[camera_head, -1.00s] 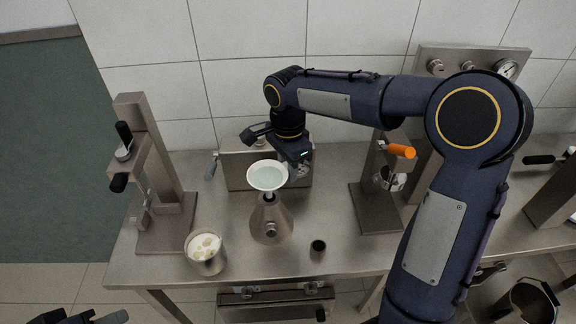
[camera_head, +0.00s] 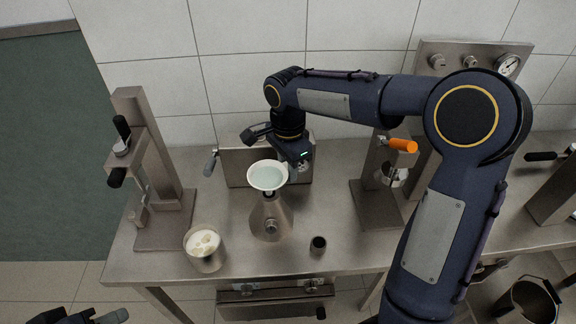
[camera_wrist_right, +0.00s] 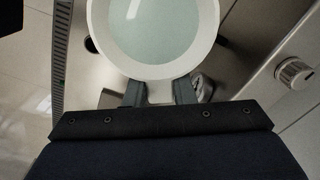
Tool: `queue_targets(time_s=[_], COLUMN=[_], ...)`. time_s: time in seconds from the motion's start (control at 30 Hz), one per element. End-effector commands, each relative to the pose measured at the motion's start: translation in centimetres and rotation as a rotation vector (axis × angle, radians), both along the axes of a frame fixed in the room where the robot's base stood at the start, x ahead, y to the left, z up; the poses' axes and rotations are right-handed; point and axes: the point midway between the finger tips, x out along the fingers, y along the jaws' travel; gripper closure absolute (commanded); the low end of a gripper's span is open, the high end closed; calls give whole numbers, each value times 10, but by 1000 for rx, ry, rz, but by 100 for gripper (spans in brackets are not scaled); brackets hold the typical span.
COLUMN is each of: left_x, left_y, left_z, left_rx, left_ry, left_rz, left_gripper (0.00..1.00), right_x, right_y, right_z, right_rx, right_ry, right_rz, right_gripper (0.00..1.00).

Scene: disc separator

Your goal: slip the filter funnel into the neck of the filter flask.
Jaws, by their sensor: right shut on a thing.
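The filter funnel (camera_head: 267,176) is a white-rimmed bowl with a pale green inside. It sits right over the neck of the metal conical filter flask (camera_head: 270,220) on the table. My left gripper (camera_head: 92,318) shows only in part at the bottom left, away from the table.
A metal beaker (camera_head: 205,250) with pale contents stands front left of the flask. A small dark cup (camera_head: 318,245) is at front right. A press stand (camera_head: 150,175) is at left, another stand with an orange handle (camera_head: 402,146) at right. A metal box (camera_head: 237,166) stands behind.

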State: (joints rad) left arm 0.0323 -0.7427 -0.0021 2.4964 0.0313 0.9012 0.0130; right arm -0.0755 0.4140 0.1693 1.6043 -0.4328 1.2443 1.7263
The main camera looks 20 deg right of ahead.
Motion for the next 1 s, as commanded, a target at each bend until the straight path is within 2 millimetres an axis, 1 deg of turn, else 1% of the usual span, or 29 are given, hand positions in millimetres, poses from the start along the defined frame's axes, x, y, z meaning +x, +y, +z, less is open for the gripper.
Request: queue_targets(time_s=[0.03,0.37,0.4,0.57,0.87,0.97,1.0], left_x=[0,0,0,0,0,0,0], left_y=[0,0,0,0,0,0,0], left_z=[-3,-10,-9,-9,-9,-10,-11], left_rx=[0,0,0,0,0,0,0], left_ry=[0,0,0,0,0,0,0], left_rz=[0,0,0,0,0,0,0], left_gripper=[64,64,64,64,64,64,64], right_x=[0,0,0,0,0,1,1], right_y=[0,0,0,0,0,0,0], right_z=[-3,-13,-12,-12,-10,-1,5], right_rx=[0,0,0,0,0,1,0], right_ry=[1,1,0,0,-1,-3,-4], right_rz=[0,0,0,0,0,0,0], right_gripper=[100,100,73,52,52,52,52])
